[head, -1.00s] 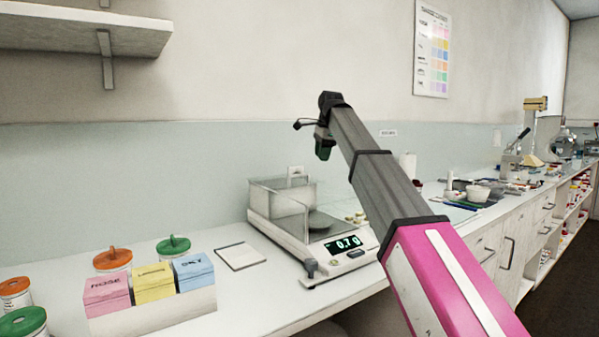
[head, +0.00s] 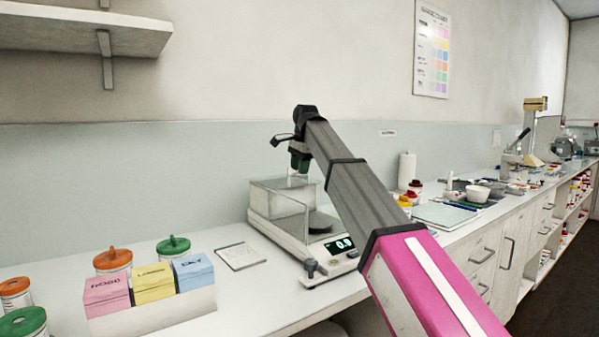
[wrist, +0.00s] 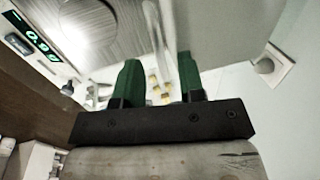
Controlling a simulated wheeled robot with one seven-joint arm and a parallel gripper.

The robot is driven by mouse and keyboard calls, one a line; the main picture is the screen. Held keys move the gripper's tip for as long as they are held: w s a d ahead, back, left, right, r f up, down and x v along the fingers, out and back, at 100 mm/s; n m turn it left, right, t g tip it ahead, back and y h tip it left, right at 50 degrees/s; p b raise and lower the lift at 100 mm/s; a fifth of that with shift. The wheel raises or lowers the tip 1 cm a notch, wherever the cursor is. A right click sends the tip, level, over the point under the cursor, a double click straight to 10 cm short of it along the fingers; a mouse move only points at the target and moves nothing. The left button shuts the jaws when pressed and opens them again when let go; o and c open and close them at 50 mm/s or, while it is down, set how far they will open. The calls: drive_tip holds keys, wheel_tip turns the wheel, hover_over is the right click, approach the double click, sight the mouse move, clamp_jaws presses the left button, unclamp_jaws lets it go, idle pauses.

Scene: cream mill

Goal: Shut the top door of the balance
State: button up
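The balance (head: 318,268) stands on the bench in the head view, with a clear glass draft shield (head: 278,203), a round dark pan and a lit display. Its top door is hard to make out against the clear glass. My gripper (head: 299,166) points down over the rear right of the shield. In the wrist view its two green fingers (wrist: 159,62) are apart, with a pale, clear strip or glass edge showing between them. Whether they touch it I cannot tell. The balance pan (wrist: 85,18) and display (wrist: 32,42) show at upper left there.
A wall socket (wrist: 272,66) is close by in the wrist view. A notepad (head: 241,256) and pink, yellow and blue boxes (head: 152,283) lie left of the balance. Jars and a paper roll (head: 407,170) stand to the right. A shelf (head: 80,30) hangs at upper left.

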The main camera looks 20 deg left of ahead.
drive_tip(key=shift+w+a+f, duration=0.1)
drive_tip(key=shift+f, duration=0.7)
drive_tip(key=shift+c, duration=0.3)
clamp_jaws()
